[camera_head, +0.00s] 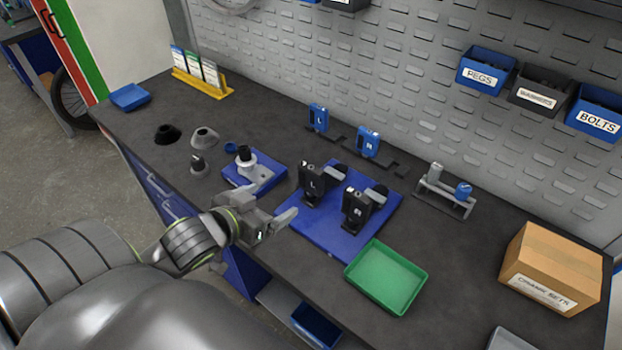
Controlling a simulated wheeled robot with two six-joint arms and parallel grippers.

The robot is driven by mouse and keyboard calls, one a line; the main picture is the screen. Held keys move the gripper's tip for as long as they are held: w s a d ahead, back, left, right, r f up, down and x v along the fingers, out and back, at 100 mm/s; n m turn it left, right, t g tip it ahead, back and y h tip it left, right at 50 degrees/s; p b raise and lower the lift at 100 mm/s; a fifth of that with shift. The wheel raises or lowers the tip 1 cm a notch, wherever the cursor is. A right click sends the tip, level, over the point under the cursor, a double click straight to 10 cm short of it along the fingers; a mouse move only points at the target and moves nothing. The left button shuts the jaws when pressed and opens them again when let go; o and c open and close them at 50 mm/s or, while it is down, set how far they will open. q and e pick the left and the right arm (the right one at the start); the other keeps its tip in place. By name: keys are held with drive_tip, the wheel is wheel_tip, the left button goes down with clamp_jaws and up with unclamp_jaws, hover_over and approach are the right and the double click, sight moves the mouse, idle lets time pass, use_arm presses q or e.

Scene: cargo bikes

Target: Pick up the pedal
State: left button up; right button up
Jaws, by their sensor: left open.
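Two black pedal-like parts stand upright on a blue mat (337,238) in the middle of the bench, one marked L (312,184) and one marked R (356,208). Two blue parts, also marked L (319,117) and R (367,142), stand in black holders behind them. I cannot tell from the picture which of these is the pedal. My left gripper (276,211) is open and empty, just left of the mat and apart from the black parts. My right gripper is not in view.
A green tray (386,277) lies at the mat's front right corner. A small blue base (241,179) with a grey-white fitting is behind my left gripper. A grey stand (442,198) and a cardboard box (551,268) are to the right. The bench between tray and box is clear.

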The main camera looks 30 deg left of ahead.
sight(308, 177)
use_arm(q)
drive_tip(key=shift+t, duration=0.3)
drive_tip(key=x, duration=0.8)
drive_tip(key=r+p+x, duration=0.1)
drive_tip(key=x, duration=0.3)
drive_tip(key=shift+w+d, duration=0.25)
drive_tip(key=shift+w, duration=0.1)
drive_tip(key=shift+p+x, duration=0.65)
drive_tip(key=shift+x, duration=1.65)
drive_tip(key=shift+w+f, duration=0.15)
drive_tip(key=shift+w, duration=0.2)
drive_tip(key=c, duration=1.2)
drive_tip(key=shift+o, duration=0.2)
